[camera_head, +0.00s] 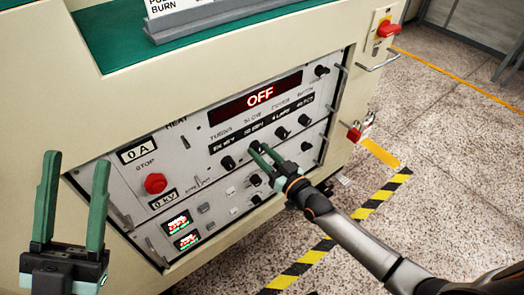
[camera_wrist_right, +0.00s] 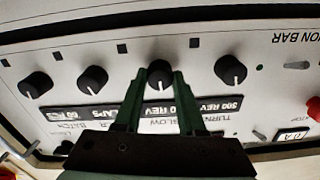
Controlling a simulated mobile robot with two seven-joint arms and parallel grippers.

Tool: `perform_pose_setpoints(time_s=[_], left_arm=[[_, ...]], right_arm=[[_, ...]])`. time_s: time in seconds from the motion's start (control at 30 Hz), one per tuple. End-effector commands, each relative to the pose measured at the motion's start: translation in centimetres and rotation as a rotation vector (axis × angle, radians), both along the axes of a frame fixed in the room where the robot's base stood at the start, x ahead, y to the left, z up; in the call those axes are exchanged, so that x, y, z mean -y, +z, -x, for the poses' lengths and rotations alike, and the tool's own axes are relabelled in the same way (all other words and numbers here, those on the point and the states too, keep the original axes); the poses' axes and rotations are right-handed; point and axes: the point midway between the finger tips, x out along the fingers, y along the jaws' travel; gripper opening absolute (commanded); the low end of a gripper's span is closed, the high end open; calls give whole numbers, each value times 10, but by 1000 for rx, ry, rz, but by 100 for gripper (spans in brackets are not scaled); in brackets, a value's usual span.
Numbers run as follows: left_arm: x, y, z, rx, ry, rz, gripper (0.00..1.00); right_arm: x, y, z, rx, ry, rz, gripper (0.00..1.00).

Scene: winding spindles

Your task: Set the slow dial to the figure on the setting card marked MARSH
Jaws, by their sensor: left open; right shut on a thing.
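The slow dial is a black knob with a white pointer line, between the fingertips in the right wrist view (camera_wrist_right: 160,74). My right gripper (camera_head: 264,155) reaches the panel from the right and is shut on this dial. It largely covers the dial in the head view. The "SLOW" label is partly behind the fingers in the wrist view; the window's figure is only partly readable. My left gripper (camera_head: 72,205) is open and empty, apart from the panel at lower left. A white card (camera_head: 172,5) at the top is cut off; I see no MARSH mark.
The turns dial (camera_head: 228,162) and two more knobs (camera_head: 281,132) (camera_head: 305,120) flank the slow dial closely. A red display (camera_head: 260,97) reads OFF. A red stop button (camera_head: 155,183) and metal handles stand out from the panel. Striped tape (camera_head: 385,194) marks the floor.

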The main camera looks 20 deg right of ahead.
Motion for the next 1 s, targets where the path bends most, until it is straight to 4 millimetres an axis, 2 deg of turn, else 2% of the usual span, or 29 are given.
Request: perform_pose_setpoints(time_s=[0.37,1.0], left_arm=[[-1,8,0,8,9,-5,50],[-1,1,0,1,8,-5,50]], right_arm=[[0,0,0,-123,1,-335,0],[0,-1,0,-329,0,-904,0]])
